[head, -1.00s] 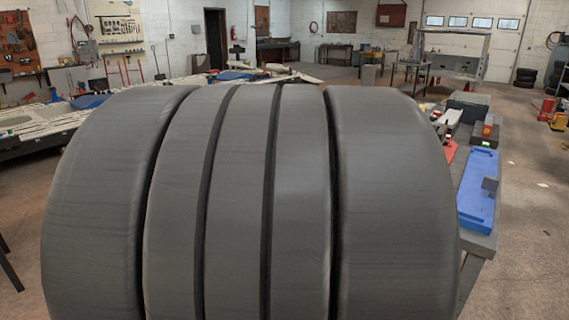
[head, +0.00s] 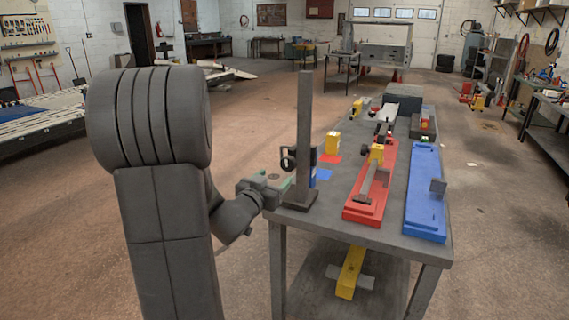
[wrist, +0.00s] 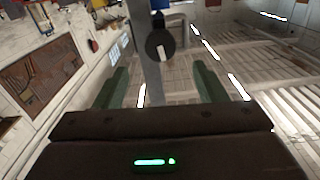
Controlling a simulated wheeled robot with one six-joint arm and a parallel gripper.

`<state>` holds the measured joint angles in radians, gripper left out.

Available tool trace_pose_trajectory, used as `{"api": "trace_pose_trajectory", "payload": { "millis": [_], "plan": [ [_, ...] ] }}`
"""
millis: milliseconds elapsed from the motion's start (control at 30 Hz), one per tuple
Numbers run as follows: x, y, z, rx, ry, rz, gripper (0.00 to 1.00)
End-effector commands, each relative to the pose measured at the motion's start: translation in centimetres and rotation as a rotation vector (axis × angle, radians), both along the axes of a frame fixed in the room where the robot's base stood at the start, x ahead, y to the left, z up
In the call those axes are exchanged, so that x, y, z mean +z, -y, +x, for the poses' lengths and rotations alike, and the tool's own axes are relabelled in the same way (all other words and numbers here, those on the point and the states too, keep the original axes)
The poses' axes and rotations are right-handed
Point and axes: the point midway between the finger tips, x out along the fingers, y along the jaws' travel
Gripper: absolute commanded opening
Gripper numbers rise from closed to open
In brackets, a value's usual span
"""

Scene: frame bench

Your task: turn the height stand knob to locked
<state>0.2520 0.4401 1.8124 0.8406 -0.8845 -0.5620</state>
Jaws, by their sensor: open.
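The height stand is a dark upright post (head: 304,120) on a flat base (head: 299,200) at the bench's near left corner. A dark carriage sits partway up the post. In the wrist view, the round black knob (wrist: 159,44) faces me with a pale, near-upright mark on it; I cannot read its setting. My gripper (head: 283,187) is low beside the post in the head view. In the wrist view, its green fingers (wrist: 163,84) are apart and empty. The knob appears above and between the fingertips, apart from them.
The grey bench (head: 388,240) holds a red tray (head: 361,212), a blue tray (head: 424,190) and a yellow block (head: 332,143). A yellow piece (head: 350,272) lies on the lower shelf. Open floor lies left of the bench.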

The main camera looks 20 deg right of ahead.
Motion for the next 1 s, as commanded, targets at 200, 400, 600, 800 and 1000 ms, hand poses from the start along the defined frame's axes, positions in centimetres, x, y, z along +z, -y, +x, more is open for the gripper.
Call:
{"api": "trace_pose_trajectory", "payload": {
  "millis": [200, 400, 600, 800, 1000],
  "plan": [
    [0.0, 3.8, 3.1, -0.002, -0.002, 0.001, 0.65],
    [0.0, 6.4, 5.4, 0.0, -0.001, 0.001, 0.65],
    [0.0, 7.6, 6.5, 0.002, -0.001, 0.001, 0.65],
    [0.0, 7.8, 6.7, 0.002, -0.001, 0.001, 0.65],
    [0.0, 7.8, 6.7, 0.002, -0.001, 0.001, 0.49]
  ]
}}
